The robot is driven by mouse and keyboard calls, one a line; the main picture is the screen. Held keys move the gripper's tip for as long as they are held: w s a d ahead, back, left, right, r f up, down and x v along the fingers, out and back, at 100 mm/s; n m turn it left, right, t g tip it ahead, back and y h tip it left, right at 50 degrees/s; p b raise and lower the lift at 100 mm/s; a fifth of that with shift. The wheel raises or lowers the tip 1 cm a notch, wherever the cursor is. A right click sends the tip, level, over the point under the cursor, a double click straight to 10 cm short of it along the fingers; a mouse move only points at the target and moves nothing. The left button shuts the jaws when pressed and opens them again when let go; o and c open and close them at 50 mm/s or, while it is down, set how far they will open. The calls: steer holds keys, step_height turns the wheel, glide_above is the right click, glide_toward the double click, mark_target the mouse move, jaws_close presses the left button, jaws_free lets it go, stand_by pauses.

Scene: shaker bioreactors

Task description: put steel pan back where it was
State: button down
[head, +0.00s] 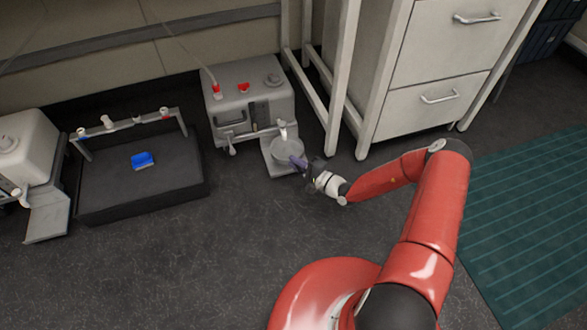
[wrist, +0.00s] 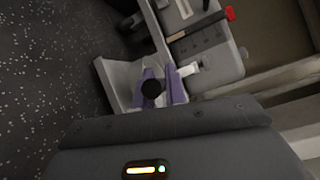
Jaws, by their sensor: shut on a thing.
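The steel pan (head: 287,149) is a round, shallow grey vessel at the front of the white machine (head: 252,95). It sits at or just above the machine's low front ledge (head: 272,168), below a white spout; I cannot tell whether it touches the ledge. My gripper (head: 299,162) reaches in from the right with purple fingers at the pan's right side, shut on the pan. In the wrist view my gripper (wrist: 160,88) shows purple fingers around a dark round end, probably the pan's handle. The pan's bowl is mostly hidden there.
A dark platform (head: 140,195) with a blue block (head: 143,160) and a rail stands left of the machine. Another white machine (head: 25,145) is at the far left. A white drawer cabinet (head: 430,95) stands close on the right. A green mat (head: 530,220) lies at right; the front floor is clear.

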steer(key=shift+w+a+f+b, duration=0.15)
steer(key=shift+f+b, duration=0.1)
steer(key=shift+f, duration=0.3)
steer(key=shift+w+a+f+b, duration=0.1)
steer(key=shift+a+f+b, duration=0.1)
steer(key=shift+f, duration=0.4)
steer(key=shift+w+a+f+b, duration=0.15)
steer(key=shift+f+b, duration=0.1)
steer(key=shift+f, duration=0.45)
steer(key=c, duration=1.4)
jaws_free()
steer(key=shift+c, duration=0.2)
